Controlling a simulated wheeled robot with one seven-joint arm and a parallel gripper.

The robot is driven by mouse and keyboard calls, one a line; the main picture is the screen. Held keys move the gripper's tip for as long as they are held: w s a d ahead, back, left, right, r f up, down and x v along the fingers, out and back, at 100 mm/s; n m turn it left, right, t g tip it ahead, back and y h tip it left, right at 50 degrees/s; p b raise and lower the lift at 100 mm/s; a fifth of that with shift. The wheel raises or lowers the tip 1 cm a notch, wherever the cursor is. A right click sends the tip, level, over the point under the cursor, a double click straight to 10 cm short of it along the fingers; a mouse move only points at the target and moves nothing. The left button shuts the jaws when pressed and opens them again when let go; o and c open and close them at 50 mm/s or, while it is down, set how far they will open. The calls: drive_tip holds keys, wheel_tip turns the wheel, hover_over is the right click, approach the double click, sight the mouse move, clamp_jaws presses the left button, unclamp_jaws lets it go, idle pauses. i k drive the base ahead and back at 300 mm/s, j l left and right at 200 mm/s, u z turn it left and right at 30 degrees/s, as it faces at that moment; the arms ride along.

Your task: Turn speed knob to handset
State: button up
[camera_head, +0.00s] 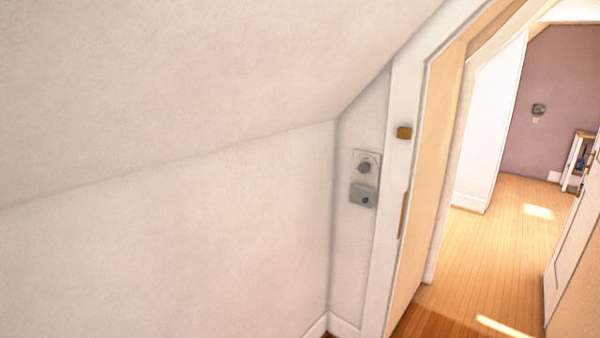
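A light wall plate (360,155) with a round dark grey knob (364,167) is mounted on the narrow wall strip left of the doorway. Just below it is a grey box (357,194) with a smaller dark knob (365,201) at its lower right. Any markings on either control are too small to read, so I cannot tell which one is the speed knob or where it points. My gripper is not in view.
The open doorway leads to a room with a bare wood floor (500,235). A sloped ceiling (180,70) hangs low at left. A door (570,230) stands at far right.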

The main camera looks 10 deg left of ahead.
sight(362, 168)
drive_tip(key=u, duration=0.3)
drive_tip(key=i+l, duration=0.25)
drive_tip(key=i, duration=0.25)
drive_tip(key=i+l, duration=0.25)
drive_tip(key=i, duration=0.2)
drive_tip(key=i+l, duration=0.25)
drive_tip(key=i, duration=0.25)
drive_tip(key=i+l, duration=0.25)
drive_tip(key=i, duration=0.25)
